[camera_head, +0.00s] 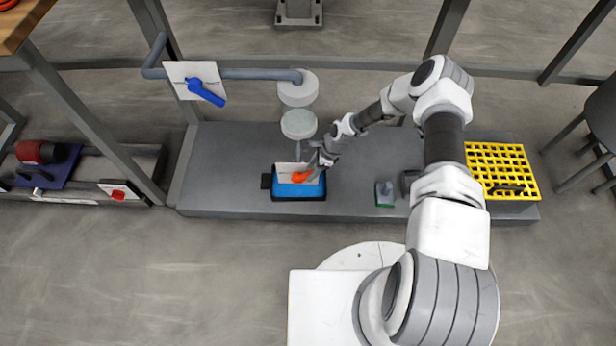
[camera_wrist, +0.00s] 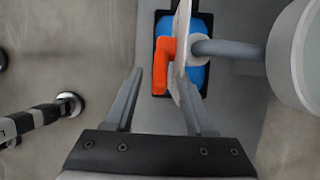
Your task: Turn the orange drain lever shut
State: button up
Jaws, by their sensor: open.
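The orange drain lever (camera_head: 302,176) sits on a white plate (camera_head: 285,178) above a blue tray with a dark rim (camera_head: 310,190). In the wrist view the orange lever (camera_wrist: 162,66) is bent, with its handle pointing toward my gripper, and a grey pipe (camera_wrist: 228,49) is on the other side of the plate. My gripper (camera_head: 318,158) is beside the lever in the head view. In the wrist view my gripper (camera_wrist: 165,85) is open, with one finger on each side of the lever's lower end. I cannot tell whether a finger touches the lever or the plate.
A blue lever (camera_head: 206,92) on another white plate is on the pipe at the upper left. A pale round vessel (camera_head: 298,124) stands just behind the drain. A small green-based block (camera_head: 385,194) and a yellow grate (camera_head: 500,170) are to the right on the grey platform (camera_head: 230,165).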

aim_at(308, 174)
jog(key=shift+b+x, duration=0.45)
jog(key=shift+x, duration=1.35)
grip_shut()
